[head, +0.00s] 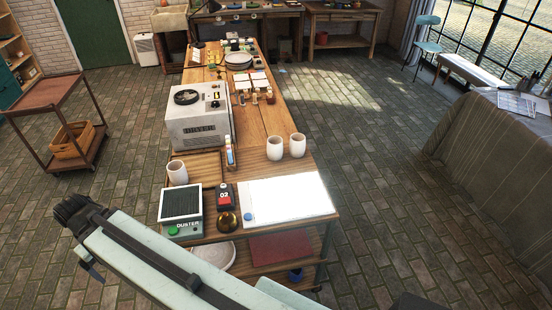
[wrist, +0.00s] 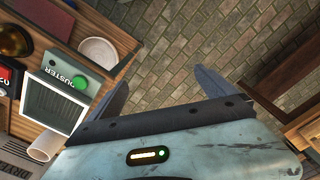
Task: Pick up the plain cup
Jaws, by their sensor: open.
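Three white cups stand upright on the long wooden table. One cup (head: 177,172) is at the left, behind the duster box. A second cup (head: 275,148) and a third cup (head: 298,145) stand side by side near the right edge. All look plain at this size; I cannot tell any marking that sets one apart. My gripper (wrist: 162,78) is open and empty, with only brick floor between its fingers. In the head view my arm's end is left of the table's near end, apart from all cups. A white cup also shows at the wrist view's lower left (wrist: 45,146).
The duster box (head: 181,212), a red-and-black 02 device (head: 224,196), a brass bowl (head: 228,221) and a white sheet (head: 285,199) fill the near end. A cart (head: 55,92) stands left; floor between is clear.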

